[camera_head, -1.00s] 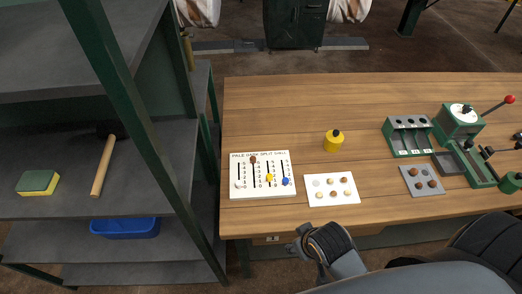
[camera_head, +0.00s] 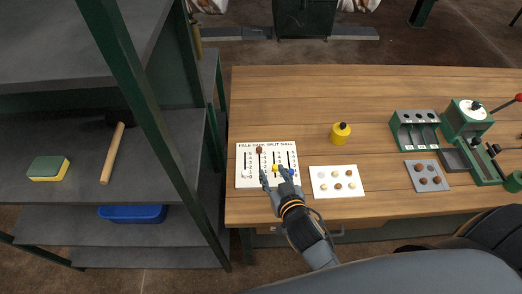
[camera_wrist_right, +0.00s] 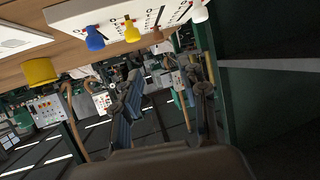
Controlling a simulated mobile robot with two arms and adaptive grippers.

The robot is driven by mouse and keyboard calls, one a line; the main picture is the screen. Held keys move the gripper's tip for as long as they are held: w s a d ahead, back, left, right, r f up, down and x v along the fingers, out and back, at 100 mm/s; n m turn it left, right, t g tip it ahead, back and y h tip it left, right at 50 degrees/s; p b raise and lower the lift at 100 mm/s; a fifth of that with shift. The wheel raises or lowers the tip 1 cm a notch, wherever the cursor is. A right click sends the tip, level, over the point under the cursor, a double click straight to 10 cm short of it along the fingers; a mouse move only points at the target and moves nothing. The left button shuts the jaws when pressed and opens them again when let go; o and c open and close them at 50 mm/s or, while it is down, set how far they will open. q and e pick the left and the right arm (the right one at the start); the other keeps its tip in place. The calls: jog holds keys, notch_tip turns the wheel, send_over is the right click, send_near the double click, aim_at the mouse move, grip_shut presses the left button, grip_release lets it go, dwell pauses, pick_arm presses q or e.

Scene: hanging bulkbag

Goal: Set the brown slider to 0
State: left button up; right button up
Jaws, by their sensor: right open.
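The white slider board (camera_head: 240,164) lies on the wooden table, with lettering along its top and several vertical slots. The brown slider (camera_head: 259,150) sits near the top of the second slot from the left. A brown knob (camera_wrist_right: 157,35) also shows in the right wrist view. A white slider (camera_head: 246,175) is low in the first slot; yellow (camera_head: 275,168) and blue (camera_head: 291,171) sliders are to the right. The scale numbers are too small to read surely. My right gripper (camera_head: 273,176) is open over the board's lower part, with empty fingers (camera_wrist_right: 167,95), below the brown slider in the picture.
Right of the board lies a white card (camera_head: 318,189) with several round pieces. A yellow jar (camera_head: 340,134) stands behind it. Green equipment (camera_head: 416,132) is at the right. A green shelf post (camera_head: 150,120) stands left of the table. The table behind the board is clear.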

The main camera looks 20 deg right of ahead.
aim_at(259, 149)
jog(key=p+x, duration=0.1)
jog(key=x, duration=1.2)
jog(key=shift+w+f, duration=0.15)
jog(key=shift+c, duration=0.5)
grip_shut()
